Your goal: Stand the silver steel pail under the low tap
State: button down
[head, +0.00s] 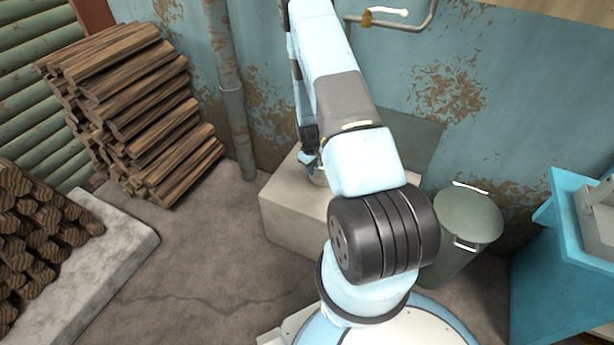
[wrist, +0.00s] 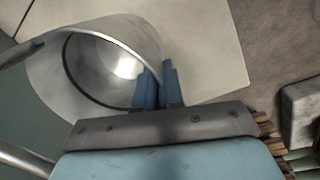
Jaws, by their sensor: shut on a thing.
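The silver steel pail (wrist: 95,65) fills the left of the wrist view, and I look into its open mouth. My gripper (wrist: 158,80) has its two blue fingers closed on the pail's wall near the rim. In the head view my gripper (head: 311,160) is over the pale block by the wall, and only a small piece of the pail (head: 319,178) shows past my arm. I cannot tell whether the pail touches the block. A pipe with a brass fitting and white handle (head: 385,14) is high on the wall; the low tap is not clearly visible, perhaps hidden by my arm.
The pale block (head: 285,215) stands against the rusty teal wall. A lidded grey-green bin (head: 465,225) and a blue cabinet (head: 565,270) are at right. Stacked firewood (head: 140,110) and a log-laden slab (head: 105,265) are at left. The floor between is clear.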

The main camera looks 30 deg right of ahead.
jog(key=w+f, duration=0.1)
jog(key=f, duration=0.1)
jog(key=w+f, duration=0.1)
jog(key=f, duration=0.3)
jog(key=shift+w+a+f, duration=0.2)
jog(key=shift+w+a, duration=0.2)
jog(key=c, duration=1.3)
grip_release()
jog(key=shift+o, duration=0.2)
